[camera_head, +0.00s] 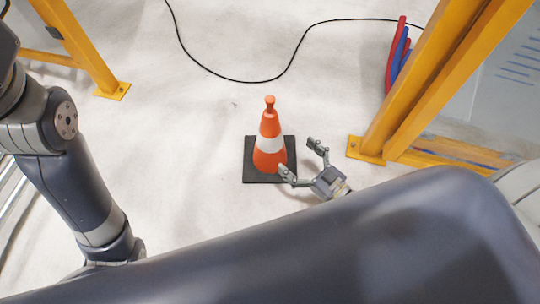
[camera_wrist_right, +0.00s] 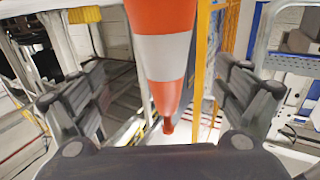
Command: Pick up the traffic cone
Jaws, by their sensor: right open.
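The orange traffic cone (camera_head: 268,130) with a white band stands upright on its black square base (camera_head: 250,172) in the middle of the head view. My right gripper (camera_head: 301,157) is open at the cone's lower right, its fingers pointing toward the cone. One fingertip overlaps the cone's lower edge in the picture; I cannot tell if it touches. In the right wrist view the cone (camera_wrist_right: 165,57) appears upside down between the two spread fingers. My left arm shows at the left, but its gripper is hidden.
A yellow frame post (camera_head: 415,85) stands to the right, with red and blue tubes (camera_head: 398,55) beside it. Another yellow post (camera_head: 85,45) is at the upper left. A black cable (camera_head: 245,81) lies on the pale floor behind the cone. The floor left of the cone is clear.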

